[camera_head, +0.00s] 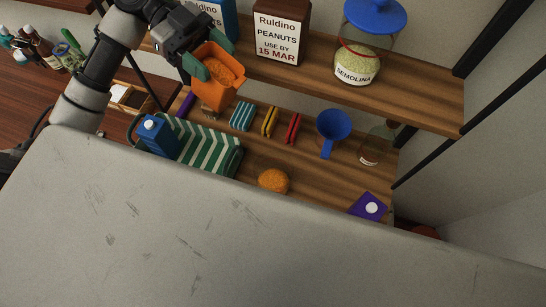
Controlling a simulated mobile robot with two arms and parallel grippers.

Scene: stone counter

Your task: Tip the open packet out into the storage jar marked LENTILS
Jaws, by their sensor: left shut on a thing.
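My left gripper (207,54) is shut on an orange packet (212,95), its greenish fingers on the packet's upper part. The packet is open at the top, and orange grains (221,70) show inside. It is held tilted above the wooden shelf. I can read no LENTILS label. A clear glass jar (373,151) stands on the lower shelf at right; its pale label is too small to read. A round orange heap (273,180) shows at the grey edge; I cannot tell whether a container holds it. My right gripper is not in view.
A SEMOLINA jar (357,67) and a PEANUTS box (281,32) stand on the upper shelf. A blue funnel (333,126), colored clips (270,122), a striped cloth (213,150) and a blue carton (157,136) are below. A large grey surface (150,230) fills the foreground.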

